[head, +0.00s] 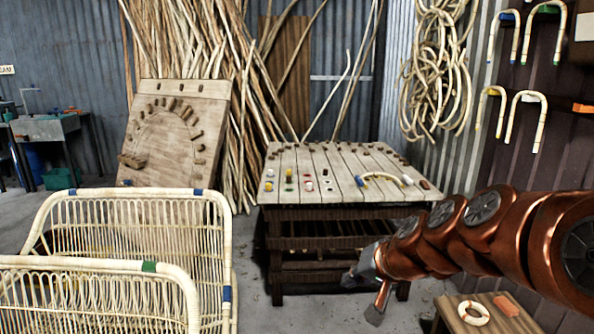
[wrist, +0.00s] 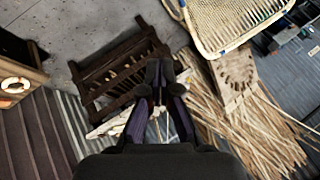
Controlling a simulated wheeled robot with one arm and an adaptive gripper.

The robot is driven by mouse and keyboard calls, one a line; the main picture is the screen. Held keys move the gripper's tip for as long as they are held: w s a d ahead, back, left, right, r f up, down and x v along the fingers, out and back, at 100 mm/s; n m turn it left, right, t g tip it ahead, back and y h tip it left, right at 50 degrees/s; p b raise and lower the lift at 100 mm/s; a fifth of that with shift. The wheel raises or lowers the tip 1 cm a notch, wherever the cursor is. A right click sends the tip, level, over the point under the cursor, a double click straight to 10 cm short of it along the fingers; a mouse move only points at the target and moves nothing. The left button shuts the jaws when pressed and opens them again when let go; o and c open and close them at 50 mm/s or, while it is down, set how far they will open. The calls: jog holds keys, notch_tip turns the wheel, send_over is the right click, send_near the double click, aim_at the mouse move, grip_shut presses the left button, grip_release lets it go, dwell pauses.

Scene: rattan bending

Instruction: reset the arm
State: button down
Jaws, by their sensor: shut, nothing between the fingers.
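My arm (head: 490,230), copper coloured, reaches in from the right of the head view. My gripper (head: 372,285) is at its end, in front of the slatted workbench's lower right side. In the wrist view my gripper (wrist: 160,75) is in the middle, its dark fingers shut together with nothing between them. The wooden workbench (head: 335,160) carries rows of pegs, several small coloured pieces and a curved pale rattan piece (head: 382,178) with a blue end.
A rattan seat frame (head: 140,205) stands at left. A small wooden stand (head: 485,315) with a pale ring (head: 473,313) is below my arm. A pegged board (head: 175,140) and rattan poles lean at the back. Bent canes hang on the right wall.

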jog(key=s+d+n+g+h+p, duration=0.1)
jog(key=s+d+g+h+p, duration=0.1)
jog(key=s, duration=1.3)
jog(key=s+d+f+n+g+h+p, duration=0.1)
jog(key=s+d+g+p, duration=0.4)
jog(key=s, duration=1.1)
jog(key=shift+s+n+g+h, duration=0.2)
jog(key=shift+n+g+h, duration=0.2)
jog(key=shift+g+h, duration=0.4)
jog(key=shift+d, duration=0.2)
